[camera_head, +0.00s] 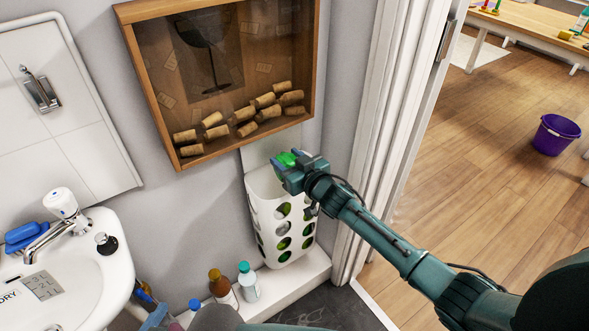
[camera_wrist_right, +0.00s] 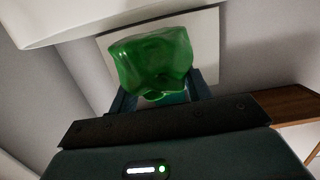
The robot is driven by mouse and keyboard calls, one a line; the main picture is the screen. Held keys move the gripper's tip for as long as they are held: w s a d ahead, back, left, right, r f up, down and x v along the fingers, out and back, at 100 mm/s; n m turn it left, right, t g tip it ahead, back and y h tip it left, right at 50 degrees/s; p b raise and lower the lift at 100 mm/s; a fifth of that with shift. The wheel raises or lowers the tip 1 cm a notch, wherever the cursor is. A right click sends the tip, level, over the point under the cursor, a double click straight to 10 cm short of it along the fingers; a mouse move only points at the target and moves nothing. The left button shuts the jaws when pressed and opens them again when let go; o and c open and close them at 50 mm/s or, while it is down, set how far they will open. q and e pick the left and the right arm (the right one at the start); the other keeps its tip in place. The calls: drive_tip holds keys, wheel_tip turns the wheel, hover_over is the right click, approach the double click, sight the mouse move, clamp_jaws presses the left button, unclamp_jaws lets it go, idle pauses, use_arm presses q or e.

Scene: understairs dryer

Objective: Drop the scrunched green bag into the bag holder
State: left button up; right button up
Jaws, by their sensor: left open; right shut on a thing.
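The scrunched green bag (camera_head: 287,158) is in the jaws of my right gripper (camera_head: 284,166). It fills the middle of the right wrist view (camera_wrist_right: 150,58), between the two fingers (camera_wrist_right: 160,92). The bag holder (camera_head: 262,212) is a tall white bin with round and oval holes, fixed upright on the wall. Green shows through its holes. My right gripper and the bag are at the holder's upper opening, seen from above; the exact height over the rim is hard to tell. The gripper hides part of the rim. My left gripper is in neither view.
A wooden cork frame (camera_head: 225,75) hangs just above the holder. A door frame (camera_head: 375,140) stands to its right. A sink (camera_head: 70,275) with a tap is at the left. A brown bottle (camera_head: 222,288) and a clear bottle (camera_head: 249,283) stand on the ledge below.

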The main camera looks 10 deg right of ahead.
drive_tip(key=shift+w+a, duration=0.2)
drive_tip(key=shift+w, duration=0.15)
drive_tip(key=o, duration=1.3)
drive_tip(key=shift+c, duration=0.2)
drive_tip(key=p+v, duration=0.1)
drive_tip(key=v, duration=1.2)
drive_tip(key=shift+p, duration=0.4)
drive_tip(key=shift+s, duration=0.1)
